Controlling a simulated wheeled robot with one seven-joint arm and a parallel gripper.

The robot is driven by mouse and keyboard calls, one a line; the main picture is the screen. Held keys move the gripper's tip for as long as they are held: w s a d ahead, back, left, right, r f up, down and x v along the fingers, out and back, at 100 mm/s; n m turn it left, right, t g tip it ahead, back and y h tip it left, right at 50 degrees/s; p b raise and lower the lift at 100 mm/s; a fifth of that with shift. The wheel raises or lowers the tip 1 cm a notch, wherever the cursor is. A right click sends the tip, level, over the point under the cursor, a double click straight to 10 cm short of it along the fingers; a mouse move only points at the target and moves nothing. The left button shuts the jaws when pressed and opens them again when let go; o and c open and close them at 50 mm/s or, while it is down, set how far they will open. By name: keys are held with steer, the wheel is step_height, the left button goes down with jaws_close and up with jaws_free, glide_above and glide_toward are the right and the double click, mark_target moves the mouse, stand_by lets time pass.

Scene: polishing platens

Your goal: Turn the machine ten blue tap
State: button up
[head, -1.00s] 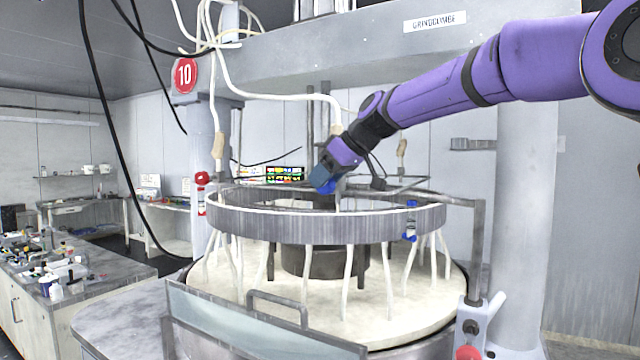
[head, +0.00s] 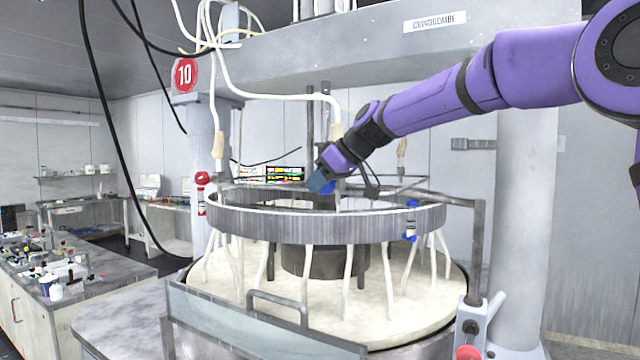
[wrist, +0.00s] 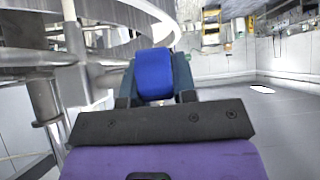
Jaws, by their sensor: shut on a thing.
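The machine with the red "10" sign (head: 185,75) stands in front of me, with a ring-shaped metal trough (head: 325,228) above a pale round platen (head: 390,300). My gripper (head: 322,182) is at the far side of the ring in the head view. In the wrist view my gripper (wrist: 155,85) is shut on a blue tap handle (wrist: 154,72), which sits between the two dark fingers. The blue handle also shows at the fingertips in the head view (head: 328,187). The tap's body is mostly hidden behind the fingers. Another blue-ended fitting (head: 410,222) is on the ring's near right side.
White hoses (head: 260,97) hang from above near the ring, and black cables (head: 100,110) hang at the left. A metal post (head: 478,250) stands right of the ring. A cluttered bench (head: 100,270) is at the left.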

steer(key=shift+s+d+r+t+y, duration=0.1)
steer(key=shift+t+y, duration=0.5)
steer(key=shift+y, duration=0.4)
steer(key=shift+s+d+r+t+y, duration=0.1)
steer(key=shift+t+y, duration=0.5)
steer(key=shift+y, duration=0.4)
steer(key=o, duration=0.9)
steer(key=shift+w, duration=0.1)
steer(key=v, duration=1)
steer(key=shift+s+d, duration=0.3)
